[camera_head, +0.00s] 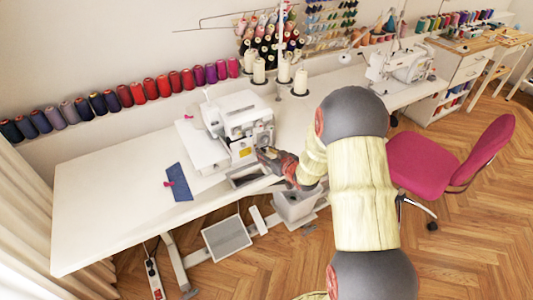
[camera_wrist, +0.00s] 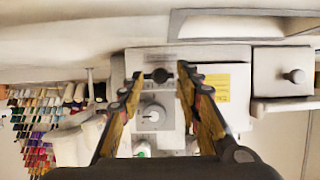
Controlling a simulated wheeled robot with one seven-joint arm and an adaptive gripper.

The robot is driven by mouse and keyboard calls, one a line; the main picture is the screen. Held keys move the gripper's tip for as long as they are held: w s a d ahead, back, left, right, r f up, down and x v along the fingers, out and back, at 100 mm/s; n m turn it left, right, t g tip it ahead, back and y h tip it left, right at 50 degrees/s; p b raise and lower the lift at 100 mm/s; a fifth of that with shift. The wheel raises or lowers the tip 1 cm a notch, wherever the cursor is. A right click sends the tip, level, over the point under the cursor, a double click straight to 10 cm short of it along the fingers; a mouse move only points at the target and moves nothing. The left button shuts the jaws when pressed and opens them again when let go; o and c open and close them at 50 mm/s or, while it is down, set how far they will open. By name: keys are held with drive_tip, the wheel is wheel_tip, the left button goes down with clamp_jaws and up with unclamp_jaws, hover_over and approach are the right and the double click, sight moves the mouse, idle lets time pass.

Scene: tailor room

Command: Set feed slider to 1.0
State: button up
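The white serger sewing machine (camera_head: 238,118) stands on the white table. In the wrist view its grey front face (camera_wrist: 152,60) fills the middle, with a round dial (camera_wrist: 152,113) and a small dark round part (camera_wrist: 160,75) above it. I cannot tell for sure which control is the feed slider, nor read its setting. My gripper (camera_head: 262,155) is at the machine's lower right front in the head view. In the wrist view my gripper (camera_wrist: 160,74) is open, its two fingers apart on either side of the dark part. Nothing is held; contact cannot be told.
The white table (camera_head: 105,205) has bare room at left, with a blue cloth piece (camera_head: 178,182) on it. A recessed tray (camera_head: 245,176) lies at the table edge beside my gripper. Thread cones (camera_head: 300,80) stand behind the machine. A pink chair (camera_head: 450,160) stands at right.

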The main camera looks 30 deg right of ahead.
drive_tip(key=v, duration=1.2)
drive_tip(key=s+d+f+m+g+h, duration=0.1)
drive_tip(key=s+d+f+g+h, duration=0.15)
drive_tip(key=s+f, duration=0.2)
drive_tip(key=s+d+f+m+g+h, duration=0.1)
drive_tip(key=s+d+f+g, duration=0.25)
drive_tip(key=s, duration=0.25)
drive_tip(key=s+a+r+g, duration=0.1)
drive_tip(key=s+r+g, duration=0.2)
drive_tip(key=s, duration=0.2)
drive_tip(key=s+a+r+y, duration=0.1)
drive_tip(key=s+a+r, duration=0.2)
drive_tip(key=a+r, duration=0.4)
drive_tip(key=s+a+r+n+y+p, duration=0.1)
drive_tip(key=s+a+r, duration=0.3)
drive_tip(key=a+r, duration=0.4)
drive_tip(key=s+a+r+t+y, duration=0.1)
drive_tip(key=s+a+r, duration=0.3)
drive_tip(key=a+r, duration=0.4)
wheel_tip(320, 180, up, 2)
drive_tip(key=shift+a+r+n+p, duration=0.1)
drive_tip(key=shift+a+n+p, duration=0.05)
drive_tip(key=shift+n+p, duration=0.15)
